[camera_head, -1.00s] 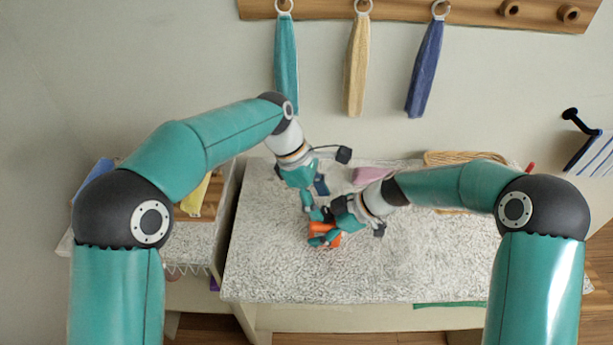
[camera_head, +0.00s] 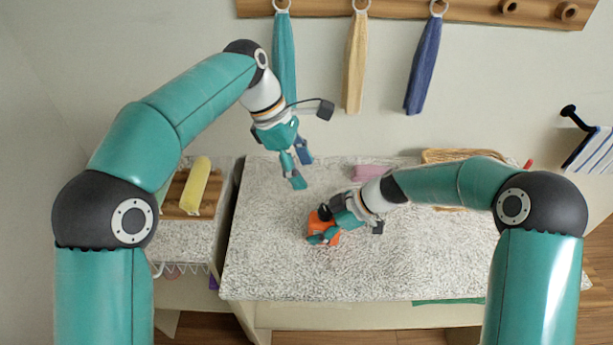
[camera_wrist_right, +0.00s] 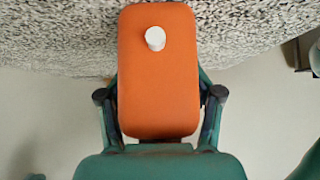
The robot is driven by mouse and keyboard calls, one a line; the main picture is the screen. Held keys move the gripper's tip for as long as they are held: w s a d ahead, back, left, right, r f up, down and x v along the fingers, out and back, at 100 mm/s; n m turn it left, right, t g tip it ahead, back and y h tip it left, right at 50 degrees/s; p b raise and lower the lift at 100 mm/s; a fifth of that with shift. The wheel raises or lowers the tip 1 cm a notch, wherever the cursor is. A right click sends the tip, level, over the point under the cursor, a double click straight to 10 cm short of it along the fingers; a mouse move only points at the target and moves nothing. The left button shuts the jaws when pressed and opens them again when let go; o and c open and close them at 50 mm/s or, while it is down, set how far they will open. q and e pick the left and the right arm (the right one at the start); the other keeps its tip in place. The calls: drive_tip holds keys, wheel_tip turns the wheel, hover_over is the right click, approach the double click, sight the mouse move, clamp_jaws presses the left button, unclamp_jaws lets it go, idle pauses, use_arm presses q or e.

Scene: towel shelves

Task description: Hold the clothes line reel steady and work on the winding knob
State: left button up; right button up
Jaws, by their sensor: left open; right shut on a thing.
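The clothes line reel is an orange rounded block (camera_head: 325,226) on the speckled counter in the head view, partly hidden by my right gripper. In the right wrist view the orange reel (camera_wrist_right: 158,90) fills the middle, with a white round winding knob (camera_wrist_right: 155,38) near its far end. My right gripper (camera_head: 322,238) is shut on the reel, one finger on each side of it. My left gripper (camera_head: 299,173) is open and empty, above the counter's back left part, apart from the reel. The knob cannot be made out in the head view.
The speckled counter (camera_head: 290,270) is mostly clear at the front. A pink block (camera_head: 370,172) and a wicker basket (camera_head: 465,156) stand at the back. A yellow roll (camera_head: 195,185) lies on the lower left surface. Towels (camera_head: 424,65) hang on the wall.

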sight(324, 211)
use_arm(q)
drive_tip(key=d+f+n, duration=0.1)
drive_tip(key=f, duration=0.2)
drive_tip(key=s+d+f+n+t, duration=0.1)
drive_tip(key=d+f, duration=0.1)
drive_tip(key=f, duration=0.2)
drive_tip(key=d+f+n, duration=0.1)
drive_tip(key=f, duration=0.3)
drive_tip(key=shift+s+d, duration=0.3)
drive_tip(key=shift+s, duration=0.05)
clamp_jaws()
drive_tip(key=shift+w+m, duration=0.1)
drive_tip(key=shift+m, duration=0.5)
